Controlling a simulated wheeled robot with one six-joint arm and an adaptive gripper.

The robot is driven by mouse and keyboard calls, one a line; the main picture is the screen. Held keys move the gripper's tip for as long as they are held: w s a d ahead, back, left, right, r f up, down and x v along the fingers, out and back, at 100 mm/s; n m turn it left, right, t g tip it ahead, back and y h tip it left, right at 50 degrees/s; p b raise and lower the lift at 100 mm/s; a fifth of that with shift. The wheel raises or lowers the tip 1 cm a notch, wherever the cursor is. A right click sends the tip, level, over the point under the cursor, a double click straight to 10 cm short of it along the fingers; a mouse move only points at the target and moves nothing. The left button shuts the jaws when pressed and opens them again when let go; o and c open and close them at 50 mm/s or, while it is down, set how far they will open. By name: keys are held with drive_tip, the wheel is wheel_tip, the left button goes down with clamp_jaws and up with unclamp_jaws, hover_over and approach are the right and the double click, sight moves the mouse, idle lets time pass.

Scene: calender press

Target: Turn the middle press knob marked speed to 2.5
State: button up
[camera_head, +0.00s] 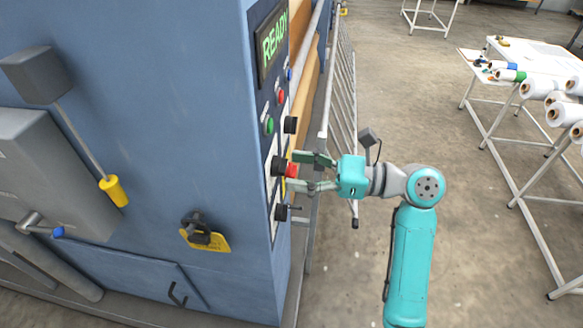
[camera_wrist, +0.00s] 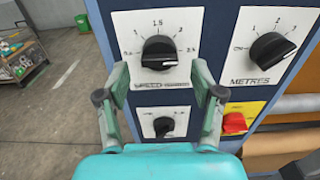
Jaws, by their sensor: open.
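The black speed knob (camera_wrist: 160,53) sits on a white plate lettered SPEED in the wrist view, with 1.5 printed above it. Its grip bar lies about level, with a pale line along it; I cannot read the exact setting. In the head view the middle knob (camera_head: 278,166) shows on the press side. My gripper (camera_wrist: 161,70) is open, one finger on each side of the speed knob's lower part in the picture. I cannot tell whether they touch it. In the head view my gripper (camera_head: 293,172) reaches to the panel from the right.
The METRES knob (camera_wrist: 272,50) is right of the speed knob, and another black knob (camera_wrist: 163,125) is below. A red button (camera_wrist: 235,122) on yellow sits close to the right finger. A READY display (camera_head: 272,42) is above.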

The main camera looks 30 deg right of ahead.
drive_tip(key=v, duration=1)
idle(0.3)
